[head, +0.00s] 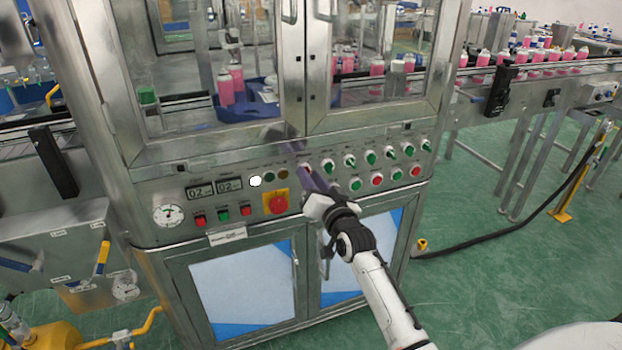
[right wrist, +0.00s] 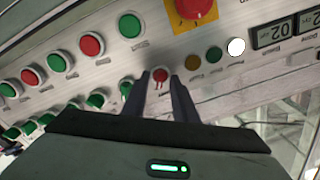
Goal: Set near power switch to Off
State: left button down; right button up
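A steel machine's control panel (head: 238,205) carries a row of rotary switches and push buttons. A small red switch (right wrist: 160,77) lies between the fingertips of my right gripper (right wrist: 162,82) in the right wrist view. The fingers stand apart, one on each side of it; I cannot tell whether they touch it. In the head view my right gripper (head: 302,168) reaches the upper switch row, at its left end, and partly hides that switch. The other switches in this row, such as one green switch (head: 328,165), are green. My left gripper is not in view.
A red emergency stop on a yellow plate (head: 278,203) sits just below and left of my right gripper. A lit white lamp (head: 255,181) and two digital displays (head: 215,189) are farther left. Glass doors (head: 375,55) rise above the panel.

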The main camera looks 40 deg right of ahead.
jog(key=shift+w, duration=0.15)
grip_shut()
jog(key=shift+a+n+p, duration=0.1)
jog(key=shift+n+p, duration=1.85)
jog(key=shift+n, duration=4.05)
grip_release()
